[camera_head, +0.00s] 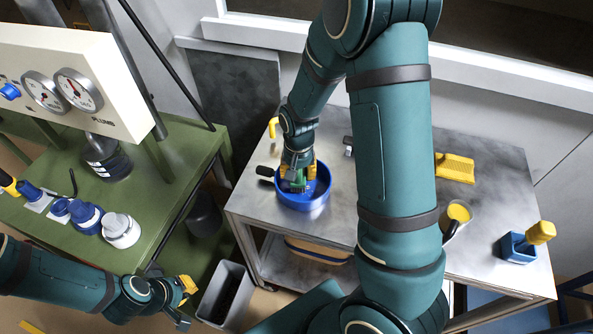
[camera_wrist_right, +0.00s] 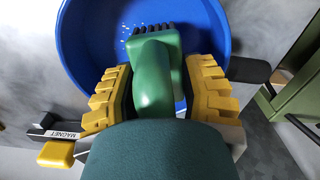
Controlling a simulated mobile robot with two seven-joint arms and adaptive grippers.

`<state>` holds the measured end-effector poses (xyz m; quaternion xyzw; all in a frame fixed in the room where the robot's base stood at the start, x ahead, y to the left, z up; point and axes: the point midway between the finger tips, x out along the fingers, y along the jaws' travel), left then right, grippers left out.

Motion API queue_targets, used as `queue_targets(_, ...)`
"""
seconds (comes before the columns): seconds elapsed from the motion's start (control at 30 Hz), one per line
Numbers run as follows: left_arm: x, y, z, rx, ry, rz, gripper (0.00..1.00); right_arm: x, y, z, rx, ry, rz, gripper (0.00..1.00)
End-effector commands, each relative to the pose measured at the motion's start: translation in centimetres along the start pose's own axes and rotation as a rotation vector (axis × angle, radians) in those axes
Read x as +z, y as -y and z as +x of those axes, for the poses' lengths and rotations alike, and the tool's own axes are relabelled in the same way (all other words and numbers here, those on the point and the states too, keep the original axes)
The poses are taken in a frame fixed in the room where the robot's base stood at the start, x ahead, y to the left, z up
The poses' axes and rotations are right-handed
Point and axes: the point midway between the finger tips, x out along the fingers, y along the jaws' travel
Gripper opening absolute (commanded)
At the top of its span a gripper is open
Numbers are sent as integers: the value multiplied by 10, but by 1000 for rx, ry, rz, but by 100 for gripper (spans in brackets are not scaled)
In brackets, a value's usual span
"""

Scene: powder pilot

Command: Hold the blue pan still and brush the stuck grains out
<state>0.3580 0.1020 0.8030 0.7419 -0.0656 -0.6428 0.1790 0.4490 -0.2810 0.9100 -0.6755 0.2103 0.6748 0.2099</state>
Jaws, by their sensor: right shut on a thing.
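The blue pan (camera_head: 303,204) sits on the grey metal table, with a dark handle (camera_head: 265,171) pointing left. In the right wrist view the pan (camera_wrist_right: 88,45) fills the top, and several pale grains (camera_wrist_right: 126,32) show on its floor beside the bristles. My right gripper (camera_head: 297,174) is shut on a green brush (camera_wrist_right: 155,75), its dark bristles down inside the pan. The yellow fingers (camera_wrist_right: 155,90) flank the brush body. My left gripper (camera_head: 186,299) is low at the left, away from the pan and empty; its opening is unclear.
A yellow scoop (camera_head: 455,168), a cup of yellow powder (camera_head: 458,212) and a blue holder (camera_head: 518,248) stand on the table's right. A bar labelled MAGNET (camera_wrist_right: 62,133) lies near the pan. The green bench (camera_head: 150,215) with gauges and jars is left, across a gap with a grey bin (camera_head: 225,292).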

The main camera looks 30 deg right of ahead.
Motion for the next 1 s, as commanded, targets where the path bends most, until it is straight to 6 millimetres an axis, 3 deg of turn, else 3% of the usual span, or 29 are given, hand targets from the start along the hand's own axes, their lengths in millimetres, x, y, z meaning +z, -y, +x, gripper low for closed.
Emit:
queue_targets(0.47, 0, -1, -2, 0, 0, 0, 0, 8, -30, 0, 0, 1, 1, 2)
queue_targets(0.67, 0, 0, -1, 0, 0, 0, 0, 8, -28, 2, 0, 1, 0, 3)
queue_targets(1.0, 0, -2, -5, 0, 0, 0, 0, 2, -3, 1, 0, 0, -3, 3)
